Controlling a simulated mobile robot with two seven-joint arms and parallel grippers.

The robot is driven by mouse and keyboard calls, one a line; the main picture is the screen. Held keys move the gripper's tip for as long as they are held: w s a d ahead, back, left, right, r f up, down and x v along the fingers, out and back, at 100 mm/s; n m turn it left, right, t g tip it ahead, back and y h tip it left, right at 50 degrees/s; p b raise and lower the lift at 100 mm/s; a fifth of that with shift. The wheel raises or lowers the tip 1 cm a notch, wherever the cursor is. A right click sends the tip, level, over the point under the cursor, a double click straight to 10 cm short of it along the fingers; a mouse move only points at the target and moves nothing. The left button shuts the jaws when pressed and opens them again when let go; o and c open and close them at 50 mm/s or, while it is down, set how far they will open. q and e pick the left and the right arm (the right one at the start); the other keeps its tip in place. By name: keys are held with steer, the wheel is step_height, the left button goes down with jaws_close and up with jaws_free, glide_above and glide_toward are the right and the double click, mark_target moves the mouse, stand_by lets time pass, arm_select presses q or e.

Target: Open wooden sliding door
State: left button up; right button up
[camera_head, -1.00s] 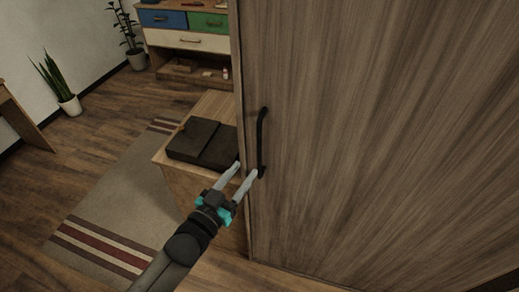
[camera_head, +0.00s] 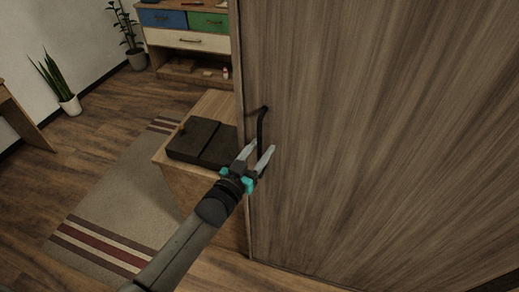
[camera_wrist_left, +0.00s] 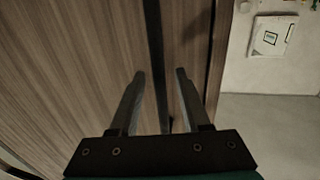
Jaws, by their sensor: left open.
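The wooden sliding door (camera_head: 390,140) fills the right half of the head view, with a dark vertical handle (camera_head: 261,124) near its left edge. My left gripper (camera_head: 261,150) is open at the lower part of the handle, which it partly hides. In the left wrist view the two fingers of the left gripper (camera_wrist_left: 159,75) stand apart, with the dark handle (camera_wrist_left: 154,45) running between them. The wooden door (camera_wrist_left: 75,65) lies behind them there. Whether a finger touches the handle I cannot tell. My right gripper is not in view.
A low wooden cabinet (camera_head: 203,190) with a dark folded case (camera_head: 203,142) on top stands just left of the door. A drawer unit (camera_head: 190,40) is at the back. A striped rug (camera_head: 115,215) and potted plants (camera_head: 68,95) are to the left.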

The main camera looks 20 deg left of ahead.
arm_select(q)
jaws_close()
stand_by(1.3)
